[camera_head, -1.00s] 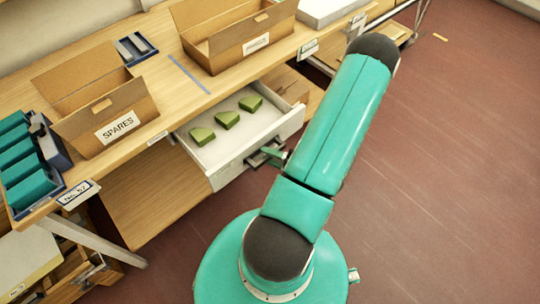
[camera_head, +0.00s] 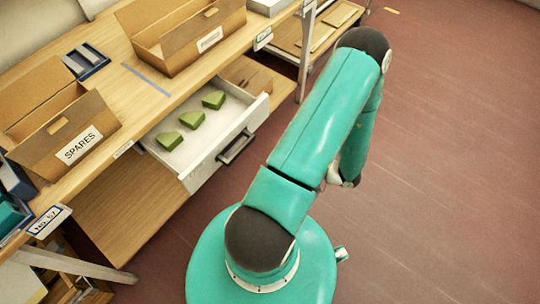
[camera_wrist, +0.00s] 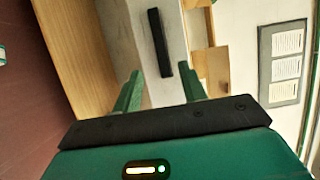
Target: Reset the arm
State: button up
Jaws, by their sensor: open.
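My teal arm (camera_head: 325,120) rises from its round base and bends at the dark elbow, with the forearm hanging down on the right. In the head view my gripper is mostly hidden behind the arm. In the wrist view my gripper (camera_wrist: 162,88) is open and empty, its two green fingers apart. Beyond the fingers is the white drawer front with its black handle (camera_wrist: 159,42). The fingers look clear of the handle. In the head view the drawer (camera_head: 212,160) stands pulled out, with three green wedge-shaped pieces (camera_head: 191,119) inside.
The wooden bench (camera_head: 150,95) holds a cardboard box labelled SPARES (camera_head: 75,145), another cardboard box (camera_head: 180,45) and a small blue tray (camera_head: 85,62). A bench leg (camera_head: 305,50) stands behind the drawer. The red floor (camera_head: 450,150) to the right is clear.

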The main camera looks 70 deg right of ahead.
jog(key=shift+s, duration=0.1)
dwell(0.6)
jog(key=w+a+r+n+g+y, duration=0.4)
jog(key=w+a+r+n+g, duration=0.2)
jog(key=w+r+g, duration=0.25)
jog(key=w+a+r+n+g+y, duration=0.4)
jog(key=w+a+r+n+g, duration=0.1)
jog(key=w+r+g, duration=0.3)
jog(key=w+a+r+n+t+h, duration=0.2)
jog(key=a+r+h, duration=0.3)
jog(key=a+r, duration=0.4)
jog(key=w+a+r+n+t+h, duration=0.2)
jog(key=w+a+r+n+h, duration=0.1)
jog(key=a+r, duration=0.6)
jog(key=shift+w+n+h, duration=0.2)
jog(key=shift+n+h, duration=0.2)
jog(key=shift+h, duration=0.5)
jog(key=shift+d, duration=0.1)
